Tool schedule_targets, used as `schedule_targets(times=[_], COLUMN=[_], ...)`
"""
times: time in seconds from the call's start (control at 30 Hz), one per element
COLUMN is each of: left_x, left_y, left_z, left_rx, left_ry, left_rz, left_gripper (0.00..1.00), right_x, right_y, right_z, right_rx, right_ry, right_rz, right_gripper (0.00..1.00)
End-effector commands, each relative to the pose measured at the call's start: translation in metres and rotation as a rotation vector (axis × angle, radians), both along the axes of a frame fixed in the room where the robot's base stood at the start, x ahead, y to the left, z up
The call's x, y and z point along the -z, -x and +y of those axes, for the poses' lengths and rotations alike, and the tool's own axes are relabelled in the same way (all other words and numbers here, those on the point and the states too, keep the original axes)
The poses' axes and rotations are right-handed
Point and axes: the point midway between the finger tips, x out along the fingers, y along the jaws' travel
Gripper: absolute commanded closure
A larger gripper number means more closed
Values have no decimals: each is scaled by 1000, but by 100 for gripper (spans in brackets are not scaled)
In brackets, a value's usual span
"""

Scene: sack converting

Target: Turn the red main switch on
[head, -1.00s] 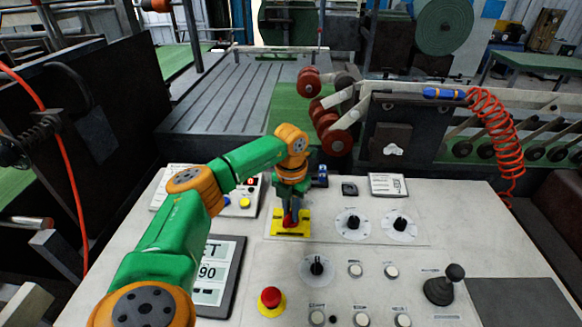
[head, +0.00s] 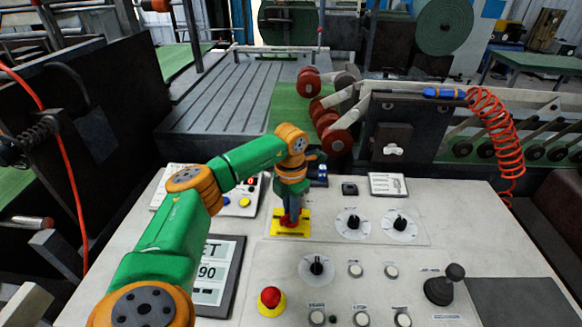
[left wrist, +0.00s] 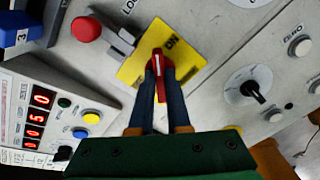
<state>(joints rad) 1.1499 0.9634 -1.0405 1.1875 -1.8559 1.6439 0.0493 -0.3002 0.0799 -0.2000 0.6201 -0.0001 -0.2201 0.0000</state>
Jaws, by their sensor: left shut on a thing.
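The red main switch (left wrist: 161,66) is a red handle on a yellow plate (left wrist: 133,68) in the left wrist view. The word ON shows on the plate near the handle. In the head view the yellow plate (head: 303,228) lies on the grey control panel, with the red switch (head: 289,219) mostly hidden under my gripper. My left gripper (left wrist: 162,72) is shut on the red handle, one finger on each side. It comes down on the switch from above in the head view (head: 289,213). My right gripper is in neither view.
A red mushroom button (head: 271,298) on a yellow base stands at the front. Rotary knobs (head: 353,222) and a black joystick (head: 446,285) are to the right. A display (head: 215,275) lies beside my left arm. A red button (left wrist: 86,29) and blue padlock (left wrist: 20,32) are near the switch.

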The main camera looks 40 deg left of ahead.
Motion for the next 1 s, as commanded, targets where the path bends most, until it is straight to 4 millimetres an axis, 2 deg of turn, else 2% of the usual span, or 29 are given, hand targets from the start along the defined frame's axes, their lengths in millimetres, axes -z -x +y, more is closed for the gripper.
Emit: schedule_targets(times=[0.17,0.2,0.3,0.6,0.67,0.9,1.0], left_x=[-1,-1,-1,-3,-11,-60,-70], left_y=[-1,-1,-1,-1,-2,-2,-1], left_z=[0,0,0,0,0,0,0], left_rx=[0,0,0,0,-1,0,-1], left_ry=[0,0,-1,-1,0,1,1], left_rz=[-5,-5,-4,-3,-6,-7,-5], left_gripper=[100,77,55,55,55,55,55], right_x=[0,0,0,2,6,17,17], right_y=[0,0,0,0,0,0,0], right_z=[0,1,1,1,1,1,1], right_rx=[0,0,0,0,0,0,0], right_ry=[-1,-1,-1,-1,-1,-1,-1], right_rz=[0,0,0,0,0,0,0], right_gripper=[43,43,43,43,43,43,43])
